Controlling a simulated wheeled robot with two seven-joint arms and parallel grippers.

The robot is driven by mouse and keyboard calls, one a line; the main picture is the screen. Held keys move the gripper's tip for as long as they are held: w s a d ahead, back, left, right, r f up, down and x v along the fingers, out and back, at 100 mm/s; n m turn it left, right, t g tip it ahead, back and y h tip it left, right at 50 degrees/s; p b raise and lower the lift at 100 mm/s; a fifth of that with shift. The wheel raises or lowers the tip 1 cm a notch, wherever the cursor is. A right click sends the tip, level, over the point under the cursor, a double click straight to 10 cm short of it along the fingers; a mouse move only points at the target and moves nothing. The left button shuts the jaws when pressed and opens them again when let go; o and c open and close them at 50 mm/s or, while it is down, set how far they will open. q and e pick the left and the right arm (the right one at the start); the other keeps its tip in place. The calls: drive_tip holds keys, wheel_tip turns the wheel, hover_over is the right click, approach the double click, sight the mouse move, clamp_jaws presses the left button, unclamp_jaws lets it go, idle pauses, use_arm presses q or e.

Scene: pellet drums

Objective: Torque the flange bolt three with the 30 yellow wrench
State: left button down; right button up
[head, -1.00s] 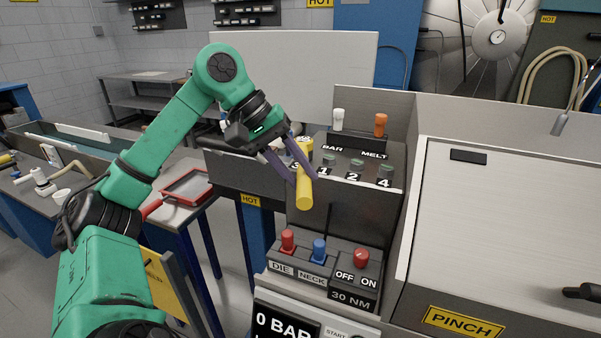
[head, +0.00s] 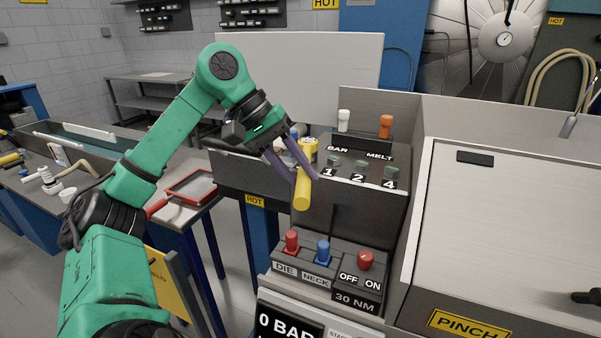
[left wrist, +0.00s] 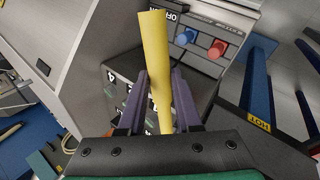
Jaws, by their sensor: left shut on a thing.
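My left gripper (head: 306,178) is shut on the yellow wrench (head: 302,192). The wrench's handle points toward me and down, and its yellow head (head: 310,144) shows behind the fingers at the left end of the bolt panel. In the left wrist view the wrench (left wrist: 155,50) runs between the two purple fingers (left wrist: 159,98). My right gripper is out of view.
Below are the red DIE knob (head: 291,241), blue NECK knob (head: 322,250) and red OFF/ON switch (head: 365,259), above a 30 NM label. A grey cover (head: 500,220) fills the right.

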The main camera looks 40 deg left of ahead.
use_arm(q)
drive_tip(key=shift+s+a+m+g, duration=0.3)
drive_tip(key=shift+s+a+m, duration=0.15)
drive_tip(key=shift+a+m, duration=0.2)
idle(1.0)
drive_tip(key=shift+s+a+m+g+h, duration=0.3)
drive_tip(key=shift+a+m+h, duration=0.1)
drive_tip(key=shift+a+m, duration=0.2)
idle(1.2)
drive_tip(key=shift+w+d+n, duration=0.35)
drive_tip(key=shift+d+n, duration=0.2)
drive_tip(key=shift+n, duration=0.1)
drive_tip(key=shift+r, duration=0.1)
wheel_tip(320, 180, up, 8)
drive_tip(key=p, duration=0.8)
idle(0.5)
